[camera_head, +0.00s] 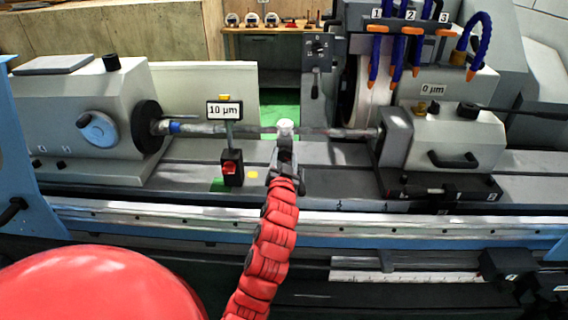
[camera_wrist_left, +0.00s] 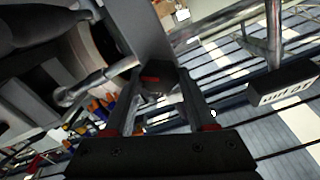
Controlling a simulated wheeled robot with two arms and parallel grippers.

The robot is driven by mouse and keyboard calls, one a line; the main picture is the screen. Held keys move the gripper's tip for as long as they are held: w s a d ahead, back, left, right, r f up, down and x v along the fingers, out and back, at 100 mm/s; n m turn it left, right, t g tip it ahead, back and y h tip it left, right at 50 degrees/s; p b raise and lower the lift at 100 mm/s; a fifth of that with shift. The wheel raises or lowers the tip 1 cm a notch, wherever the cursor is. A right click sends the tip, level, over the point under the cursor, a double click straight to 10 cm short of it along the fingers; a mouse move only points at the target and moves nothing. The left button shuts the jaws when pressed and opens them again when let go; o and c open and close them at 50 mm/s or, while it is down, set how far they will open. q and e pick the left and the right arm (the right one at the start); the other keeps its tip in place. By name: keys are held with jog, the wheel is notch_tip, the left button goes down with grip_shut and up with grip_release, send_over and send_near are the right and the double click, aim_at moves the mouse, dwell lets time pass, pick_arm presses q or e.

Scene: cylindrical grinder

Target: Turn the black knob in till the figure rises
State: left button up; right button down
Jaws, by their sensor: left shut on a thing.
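My left gripper (camera_head: 284,172) is at the end of the red jointed arm, at the middle of the machine, just in front of the shaft. In the left wrist view, the two fingers of the gripper (camera_wrist_left: 157,104) stand on either side of a black knob (camera_wrist_left: 154,78) with a red mark, and are shut on it. The knob sits against a grey body. In the head view the gripper mostly hides the knob. A sign reading 10 µm (camera_head: 224,110) stands on a post left of the gripper. Another sign on the right-hand housing reads 0 µm (camera_head: 432,89). My right gripper is not in view.
The thin shaft (camera_head: 350,133) runs between the left headstock (camera_head: 84,120) and the right housing. A black stand (camera_head: 232,170) with a red part is left of my gripper. The grinding wheel (camera_head: 368,95) and blue hoses (camera_head: 397,60) are behind, to the right.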

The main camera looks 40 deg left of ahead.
pick_arm(q)
jog(key=shift+f+m, duration=0.1)
jog(key=shift+m, duration=0.6)
jog(key=shift+b, duration=0.3)
jog(key=o, duration=1.4)
jog(key=shift+d, duration=0.1)
jog(key=shift+p+v, duration=2.95)
jog(key=shift+v, duration=5.7)
